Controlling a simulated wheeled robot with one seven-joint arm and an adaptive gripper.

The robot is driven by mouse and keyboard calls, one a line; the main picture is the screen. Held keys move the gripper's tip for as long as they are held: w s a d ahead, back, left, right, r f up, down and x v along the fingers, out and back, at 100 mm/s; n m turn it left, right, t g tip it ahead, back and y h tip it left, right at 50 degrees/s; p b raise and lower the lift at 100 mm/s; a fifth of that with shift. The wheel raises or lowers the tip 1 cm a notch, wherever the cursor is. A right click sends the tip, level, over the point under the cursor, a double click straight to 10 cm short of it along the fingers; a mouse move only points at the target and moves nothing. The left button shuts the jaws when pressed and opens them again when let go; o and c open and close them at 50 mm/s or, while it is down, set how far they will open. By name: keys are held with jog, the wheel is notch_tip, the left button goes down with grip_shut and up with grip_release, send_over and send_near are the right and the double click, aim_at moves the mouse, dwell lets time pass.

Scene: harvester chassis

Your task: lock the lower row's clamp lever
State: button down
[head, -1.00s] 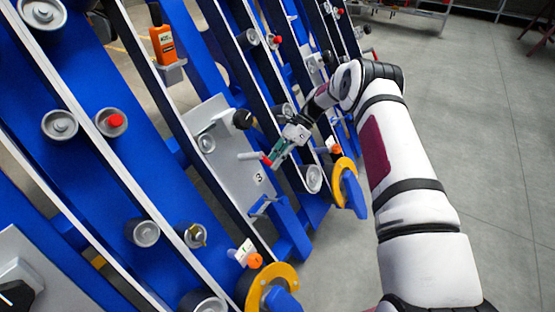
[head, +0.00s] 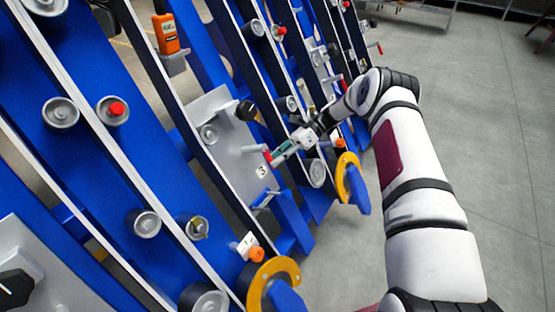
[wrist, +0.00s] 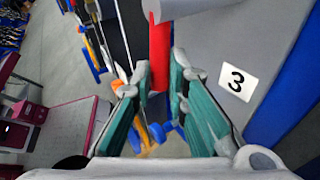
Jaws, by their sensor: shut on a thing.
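The clamp lever has a red grip (head: 267,157) and stands at the grey panel (head: 228,150) marked 3 in the head view. In the wrist view the red grip (wrist: 160,55) lies between the two teal-padded fingers. My gripper (head: 274,156) is shut on this red grip, beside the panel's right edge. The gripper also fills the lower middle of the wrist view (wrist: 160,85). A grey cylindrical part (wrist: 190,8) sits at the top of the wrist view, by the red grip. The lever's pivot is not clear to see.
A black knob (head: 246,111) sticks out above the lever. A blue handle (head: 265,198) is below the number label (head: 262,172). An orange meter (head: 166,34) stands at upper left. Yellow rings (head: 347,177) lie lower right. Open grey floor (head: 480,150) is to the right.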

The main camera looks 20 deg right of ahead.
jog(key=c, duration=1.6)
grip_release()
jog(key=shift+o, duration=0.2)
jog(key=v, duration=1.2)
jog(key=shift+r, duration=0.15)
